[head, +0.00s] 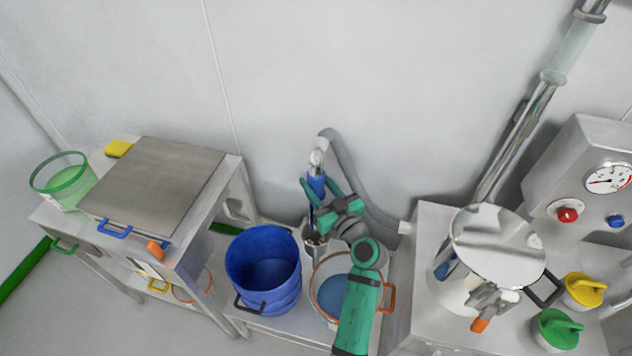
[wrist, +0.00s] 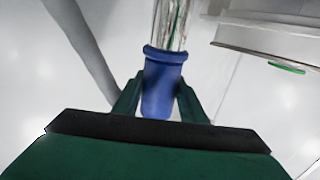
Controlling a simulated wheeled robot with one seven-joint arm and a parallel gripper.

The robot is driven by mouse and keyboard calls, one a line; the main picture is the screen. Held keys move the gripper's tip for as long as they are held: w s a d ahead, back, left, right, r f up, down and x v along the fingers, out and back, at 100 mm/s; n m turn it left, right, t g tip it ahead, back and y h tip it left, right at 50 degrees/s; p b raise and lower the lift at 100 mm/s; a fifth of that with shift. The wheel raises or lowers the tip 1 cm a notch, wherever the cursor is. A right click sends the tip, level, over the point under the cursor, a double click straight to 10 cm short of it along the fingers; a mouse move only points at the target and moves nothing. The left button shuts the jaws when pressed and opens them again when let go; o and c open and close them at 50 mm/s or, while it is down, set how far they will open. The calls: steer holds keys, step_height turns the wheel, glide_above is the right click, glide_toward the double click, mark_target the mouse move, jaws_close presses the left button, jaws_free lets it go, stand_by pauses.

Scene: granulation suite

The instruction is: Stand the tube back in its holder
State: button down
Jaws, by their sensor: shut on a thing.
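The tube (head: 317,160) is held upright above the low bench, with a shiny pale upper part and a blue sleeve (head: 316,184). My gripper (head: 318,187) is shut on the blue sleeve. In the wrist view the sleeve (wrist: 162,85) sits between the two fingers, and the shiny part (wrist: 171,24) runs out of the top edge. A small metal cup, seemingly the holder (head: 314,242), stands below the tube. A narrow dark length shows between the sleeve and the cup; I cannot tell whether its lower end is inside the cup.
A grey hose (head: 368,190) arches from the tube's top down to the right. A blue bucket (head: 263,270) stands left of the cup, and an orange-rimmed pan (head: 331,296) stands in front. A steel cabinet (head: 160,185) is at left; a machine with a gauge (head: 608,178) is at right.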

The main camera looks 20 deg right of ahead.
steer(key=c, duration=1)
jaws_free()
steer(key=s, duration=0.3)
steer(key=s+d, duration=0.1)
steer(key=s, duration=0.3)
steer(key=s+d, duration=0.1)
steer(key=s, duration=0.2)
steer(key=shift+s, duration=0.3)
steer(key=shift+a, duration=0.1)
steer(key=s+a+n+t+y, duration=0.15)
steer(key=s+a+t, duration=0.25)
steer(key=s+a, duration=1.1)
steer(key=s+a+f+m+g+h, duration=0.1)
steer(key=s+a+f+g, duration=0.1)
steer(key=s, duration=0.4)
steer(key=s+a+f+m+g+h, duration=0.1)
steer(key=s+a+f+g+h, duration=0.1)
steer(key=s, duration=0.5)
steer(key=s+a+f+m+g+h, duration=0.1)
steer(key=s+a+f+g+h, duration=0.1)
steer(key=s, duration=0.4)
steer(key=shift+s+a+f+m, duration=0.3)
steer(key=shift+f+m, duration=0.05)
steer(key=shift+f, duration=0.25)
